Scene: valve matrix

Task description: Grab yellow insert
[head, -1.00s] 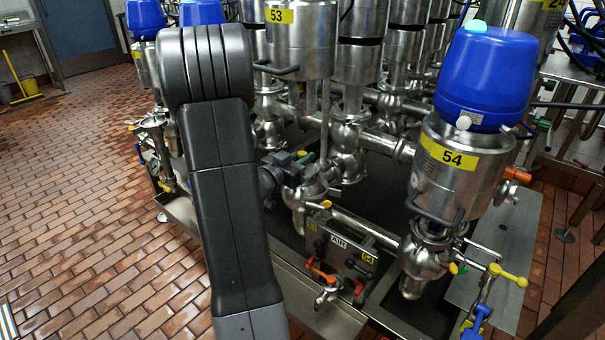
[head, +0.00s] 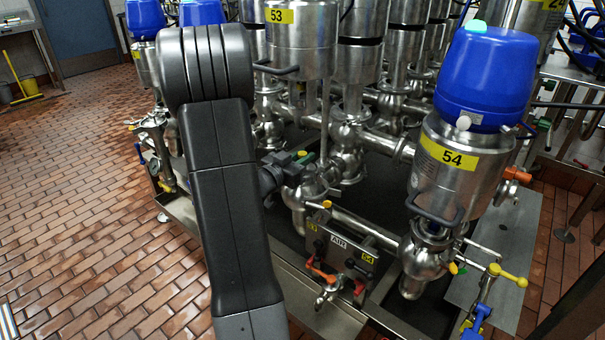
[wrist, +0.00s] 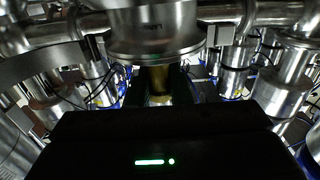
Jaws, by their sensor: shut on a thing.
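In the wrist view, my gripper (wrist: 157,86) reaches forward under a round steel body, its two dark fingers on either side of a dull yellow piece. This yellow insert (wrist: 158,97) shows only in part, in shadow between the fingers. The gripper is shut on it. In the head view, my gripper (head: 292,164) is small and dark beside the steel fittings below the valve labelled 53. A little yellow and green shows at its tip there, but the insert's outline is too small to make out.
Valve 53 (head: 292,45) stands just above my gripper. Valve 54 (head: 450,170), with a blue cap, stands to the right. A steel box (head: 340,252) with coloured handles is below. Steel pipes crowd the space behind. The tiled floor (head: 85,220) at left is clear.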

